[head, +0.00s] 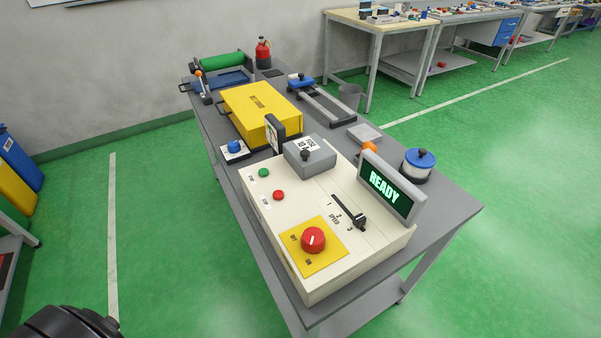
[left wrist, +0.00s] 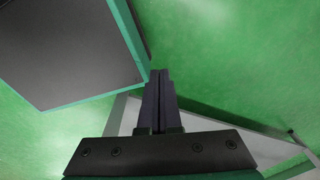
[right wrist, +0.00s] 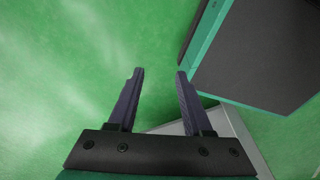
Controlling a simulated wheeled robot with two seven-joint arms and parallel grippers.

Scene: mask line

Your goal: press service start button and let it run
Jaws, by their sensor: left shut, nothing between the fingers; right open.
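A cream control box (head: 268,225) stands on the grey bench. Its top carries a green button (head: 264,173) at the upper left, with a red button (head: 279,195) just below it; their small labels are hard to read. A red knob (head: 313,240) sits on a yellow plate near the front. The display (head: 390,188) on the box reads READY. My left gripper (left wrist: 159,72) is shut and empty, seen over green floor in the left wrist view. My right gripper (right wrist: 160,72) is open and empty over floor. Neither gripper shows in the head view.
A speed slider (head: 350,212) and a grey unit with a black knob (head: 305,154) sit on the box.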

